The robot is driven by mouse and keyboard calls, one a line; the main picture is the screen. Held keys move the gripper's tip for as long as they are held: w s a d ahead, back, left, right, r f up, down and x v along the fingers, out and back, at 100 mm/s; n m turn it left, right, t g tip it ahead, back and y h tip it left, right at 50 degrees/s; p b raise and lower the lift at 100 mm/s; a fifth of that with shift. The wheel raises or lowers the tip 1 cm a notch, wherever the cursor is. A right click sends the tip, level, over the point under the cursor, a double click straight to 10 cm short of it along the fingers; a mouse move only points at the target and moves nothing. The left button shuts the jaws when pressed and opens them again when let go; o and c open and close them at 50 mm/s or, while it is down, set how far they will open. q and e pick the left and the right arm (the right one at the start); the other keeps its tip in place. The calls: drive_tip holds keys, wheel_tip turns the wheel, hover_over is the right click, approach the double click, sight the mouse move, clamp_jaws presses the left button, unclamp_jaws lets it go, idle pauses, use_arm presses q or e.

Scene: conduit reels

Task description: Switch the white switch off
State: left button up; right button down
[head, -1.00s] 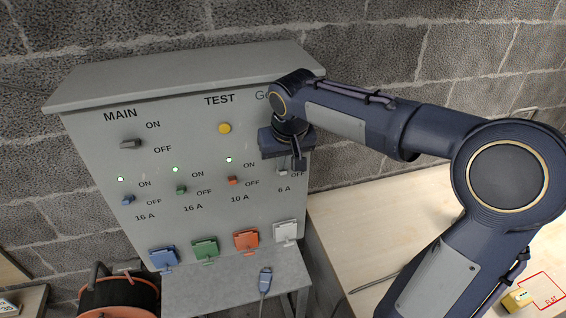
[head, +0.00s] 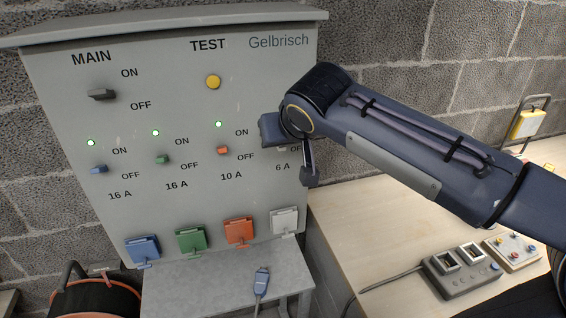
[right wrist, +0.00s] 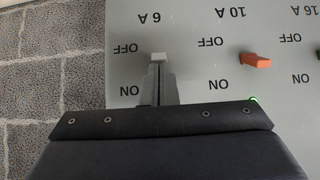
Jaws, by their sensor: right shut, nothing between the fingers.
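The white switch (right wrist: 158,57) shows in the right wrist view, which sees the panel upside down, right at the tips of my right gripper (right wrist: 156,76). The fingers are shut and empty, on the ON side of the switch. I cannot tell whether they touch it. In the head view my right gripper (head: 272,128) is in front of the grey panel (head: 190,110), and the white switch (head: 281,149) is mostly hidden behind it. The switch's lamp and exact position are hidden. My left gripper is not in view.
Orange (head: 223,150), green (head: 162,159) and blue (head: 99,169) switches sit left of it, each with a lit green lamp above. A main switch (head: 102,94) and yellow test button (head: 213,82) are higher. Sockets with coloured covers are below. A wooden table (head: 345,215) stands right.

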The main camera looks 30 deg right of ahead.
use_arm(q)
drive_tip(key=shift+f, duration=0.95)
use_arm(e)
drive_tip(key=shift+f+t, duration=0.1)
drive_tip(key=shift+t, duration=0.2)
drive_tip(key=shift+w+d+r+p, duration=0.15)
drive_tip(key=shift+w+r+p, duration=0.2)
drive_tip(key=shift+w+p, duration=0.25)
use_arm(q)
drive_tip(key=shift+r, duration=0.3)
